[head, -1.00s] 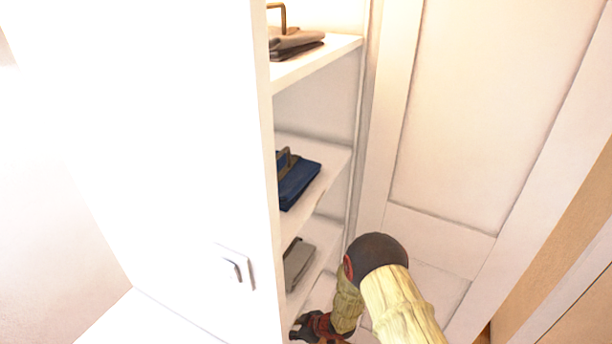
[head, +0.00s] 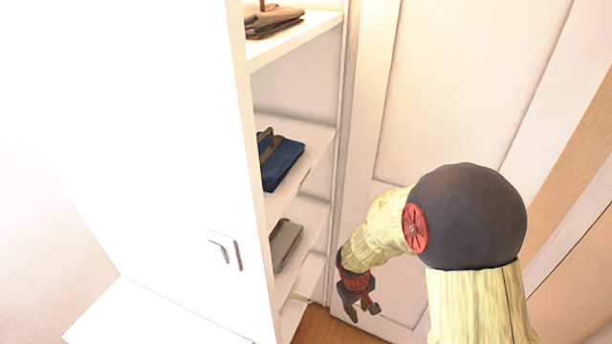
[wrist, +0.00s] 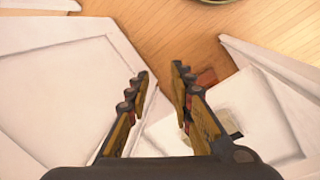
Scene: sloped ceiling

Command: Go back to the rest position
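My gripper (head: 361,306) hangs at the end of my bent arm, low in the head view, just right of the open shelf unit and in front of the white panelled door. In the wrist view my gripper (wrist: 160,85) has its two fingers spread apart with a clear gap between the tips. Nothing is held between them. Wooden floor and white surfaces show past the fingers.
A white shelf unit (head: 290,57) holds a folded brown item (head: 272,22), a folded blue item (head: 282,165) and a grey item (head: 285,243). A white door (head: 455,90) stands close on the right. Wooden floor (head: 335,328) shows below my gripper.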

